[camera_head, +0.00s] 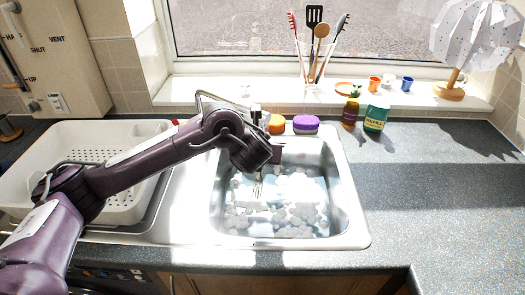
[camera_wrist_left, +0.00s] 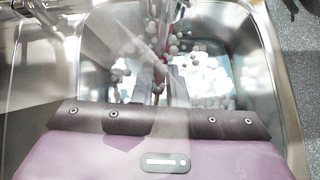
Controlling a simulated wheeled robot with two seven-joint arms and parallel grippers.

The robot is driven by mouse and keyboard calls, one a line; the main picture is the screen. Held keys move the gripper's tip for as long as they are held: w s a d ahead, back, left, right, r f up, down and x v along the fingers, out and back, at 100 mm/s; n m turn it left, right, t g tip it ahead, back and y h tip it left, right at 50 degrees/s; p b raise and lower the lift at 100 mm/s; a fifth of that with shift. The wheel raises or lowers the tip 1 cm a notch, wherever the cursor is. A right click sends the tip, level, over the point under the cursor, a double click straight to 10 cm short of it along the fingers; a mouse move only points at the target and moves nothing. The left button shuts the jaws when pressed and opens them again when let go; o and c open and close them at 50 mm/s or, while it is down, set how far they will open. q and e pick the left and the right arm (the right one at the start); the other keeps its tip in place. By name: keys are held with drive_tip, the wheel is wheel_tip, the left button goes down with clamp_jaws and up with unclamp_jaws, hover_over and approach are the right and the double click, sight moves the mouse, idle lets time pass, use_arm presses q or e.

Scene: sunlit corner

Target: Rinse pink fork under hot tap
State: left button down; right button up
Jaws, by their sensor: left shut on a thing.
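My left arm reaches in from the left over the steel sink (camera_head: 335,215). Its gripper (camera_head: 260,174) points down into the basin and is shut on the fork (camera_head: 258,189), whose pale tines hang down above the suds. In the left wrist view a thin pinkish-red handle (camera_wrist_left: 160,76) shows between the fingers (camera_wrist_left: 170,88). A pale translucent streak crosses there; I cannot tell whether it is running water. The curved metal tap (camera_head: 205,97) stands behind the sink, partly hidden by my arm. It cannot be told which tap is hot. My right gripper is not in view.
White foam bubbles (camera_head: 275,220) float in the basin. A white dish rack (camera_head: 125,200) stands left of the sink. Orange (camera_head: 276,124) and purple-lidded (camera_head: 306,124) items and two bottles (camera_head: 376,117) stand behind it. The right-hand worktop (camera_head: 440,200) is clear.

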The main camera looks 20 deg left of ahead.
use_arm(q)
drive_tip(key=shift+s+d+r+p, duration=0.1)
drive_tip(key=shift+s+d+p, duration=0.1)
drive_tip(key=shift+s+p, duration=0.65)
drive_tip(key=shift+s+d+r+p, duration=0.15)
drive_tip(key=shift+s+p, duration=0.3)
drive_tip(key=shift+s, duration=0.8)
drive_tip(key=shift+s+d+f+p, duration=0.1)
drive_tip(key=shift+s+p, duration=0.1)
drive_tip(key=shift+s, duration=0.25)
drive_tip(key=shift+s+d+f+p, duration=0.1)
drive_tip(key=shift+s+p, duration=0.1)
drive_tip(key=shift+s, duration=0.25)
drive_tip(key=p+v, duration=0.6)
drive_tip(key=shift+s+p, duration=0.25)
drive_tip(key=shift+p, duration=0.15)
